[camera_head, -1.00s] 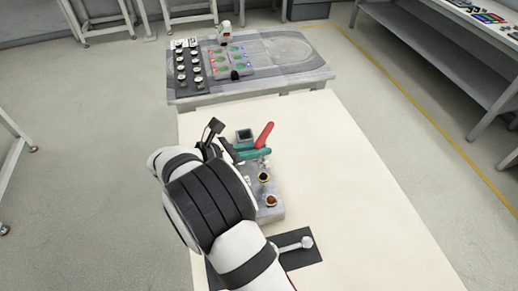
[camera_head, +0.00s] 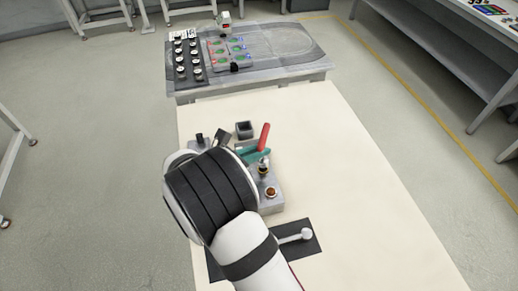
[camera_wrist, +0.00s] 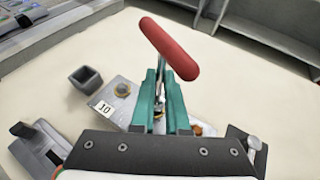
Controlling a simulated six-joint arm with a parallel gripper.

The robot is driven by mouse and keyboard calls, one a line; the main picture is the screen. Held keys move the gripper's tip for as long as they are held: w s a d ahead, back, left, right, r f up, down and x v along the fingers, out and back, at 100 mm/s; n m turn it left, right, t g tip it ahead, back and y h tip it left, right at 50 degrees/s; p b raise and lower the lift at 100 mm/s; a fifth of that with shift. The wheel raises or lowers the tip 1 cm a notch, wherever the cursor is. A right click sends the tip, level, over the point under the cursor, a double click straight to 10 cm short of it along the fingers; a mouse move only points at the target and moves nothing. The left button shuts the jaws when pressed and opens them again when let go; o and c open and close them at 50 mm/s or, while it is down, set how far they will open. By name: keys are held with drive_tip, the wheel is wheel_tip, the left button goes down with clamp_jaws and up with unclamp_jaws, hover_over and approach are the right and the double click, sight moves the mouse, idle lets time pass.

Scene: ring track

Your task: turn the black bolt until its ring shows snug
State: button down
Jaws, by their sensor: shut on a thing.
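My gripper (camera_wrist: 163,78) has teal fingers shut on a red-handled tool (camera_wrist: 170,50), with a metal shaft showing between the fingers. In the head view, the gripper (camera_head: 260,156) and red handle are above the grey block (camera_head: 272,208). A dark bolt (camera_head: 263,173) with a yellowish ring, apparently the black bolt, sits on the block directly under the tool. I cannot tell whether the tool touches it or how snug the ring is. A copper-coloured bolt (camera_head: 270,192) stands nearer.
An open dark box (camera_head: 244,130) stands behind the block. A black post (camera_head: 199,138) is at left. A pale round-ended piece (camera_head: 300,236) lies on a black mat (camera_head: 308,250). The table's right side is clear.

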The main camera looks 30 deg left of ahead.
drive_tip(key=shift+f, duration=1.1)
drive_tip(key=c, duration=1.4)
unclamp_jaws()
drive_tip(key=shift+f, duration=0.1)
clamp_jaws()
drive_tip(key=shift+w+a+m+g+h, duration=0.15)
drive_tip(key=shift+m+g+h, duration=0.35)
drive_tip(key=shift+m+h, duration=0.75)
drive_tip(key=shift+a+m+g+h, duration=0.1)
drive_tip(key=shift+m+g+h, duration=0.2)
drive_tip(key=shift+m+h, duration=0.3)
drive_tip(key=shift+m+g+h, duration=0.5)
drive_tip(key=shift+m+h, duration=0.05)
drive_tip(key=shift+h, duration=0.1)
